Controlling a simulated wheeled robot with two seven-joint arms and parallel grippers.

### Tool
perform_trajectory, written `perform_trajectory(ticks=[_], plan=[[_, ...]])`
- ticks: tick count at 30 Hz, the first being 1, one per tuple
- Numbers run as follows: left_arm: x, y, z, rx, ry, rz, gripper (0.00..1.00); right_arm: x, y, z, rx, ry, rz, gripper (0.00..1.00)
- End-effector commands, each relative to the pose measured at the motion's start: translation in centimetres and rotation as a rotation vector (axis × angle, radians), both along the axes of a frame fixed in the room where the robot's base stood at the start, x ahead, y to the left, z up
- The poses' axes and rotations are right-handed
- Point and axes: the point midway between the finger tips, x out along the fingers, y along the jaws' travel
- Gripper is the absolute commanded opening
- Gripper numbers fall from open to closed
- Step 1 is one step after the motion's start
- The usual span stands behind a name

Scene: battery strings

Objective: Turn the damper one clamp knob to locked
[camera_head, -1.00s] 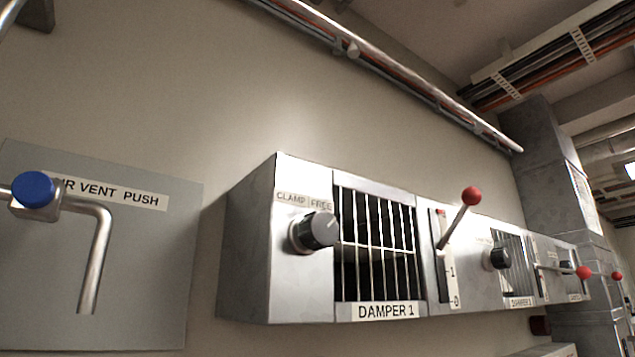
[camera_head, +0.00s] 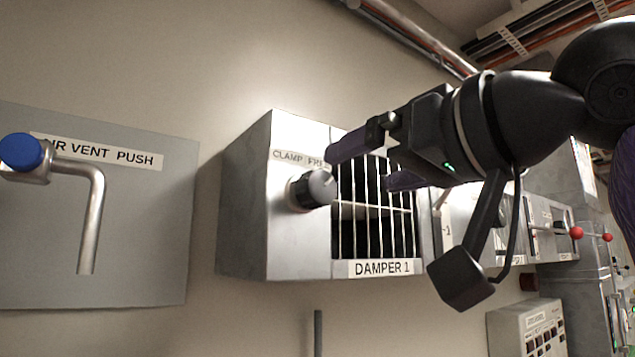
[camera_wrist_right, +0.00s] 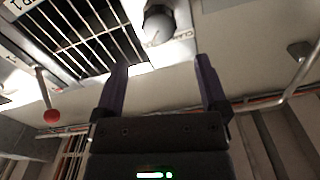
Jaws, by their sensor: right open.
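The damper one clamp knob (camera_head: 312,188) is a dark round knob with a grey face on the front of the Damper 1 box (camera_head: 245,200). A "CLAMP FREE" label is above it, partly covered by my gripper. My right gripper (camera_head: 362,166) is open and empty in front of the grille, to the right of the knob. My left gripper is not in view.
The Damper 1 grille (camera_head: 372,215) is behind my right gripper. A bent metal handle with a blue knob (camera_head: 22,152) sticks out from the air vent panel (camera_head: 140,240) at left. A red-tipped lever (camera_wrist_right: 52,116) shows in the wrist view. More damper boxes continue to the right.

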Motion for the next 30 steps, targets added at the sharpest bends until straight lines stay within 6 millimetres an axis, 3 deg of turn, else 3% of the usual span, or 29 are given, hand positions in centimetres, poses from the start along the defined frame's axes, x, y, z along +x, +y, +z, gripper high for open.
perform_trajectory(ticks=[10,21,23,30], plan=[[0.0,0.0,3.6,0.0,-0.001,-0.001,0.0,6.2,4.5,0.3,-0.002,0.002,0.002,0.93],[0.0,0.0,3.8,0.0,-0.001,-0.001,0.0,7.3,5.3,-0.1,-0.003,-0.002,0.0,0.93],[0.0,0.0,3.8,0.0,-0.001,-0.001,0.0,7.3,5.3,-0.1,-0.003,-0.002,0.0,0.82],[0.0,0.0,3.8,0.0,-0.001,-0.001,0.0,7.3,5.3,-0.1,-0.003,-0.002,-0.001,0.32]])
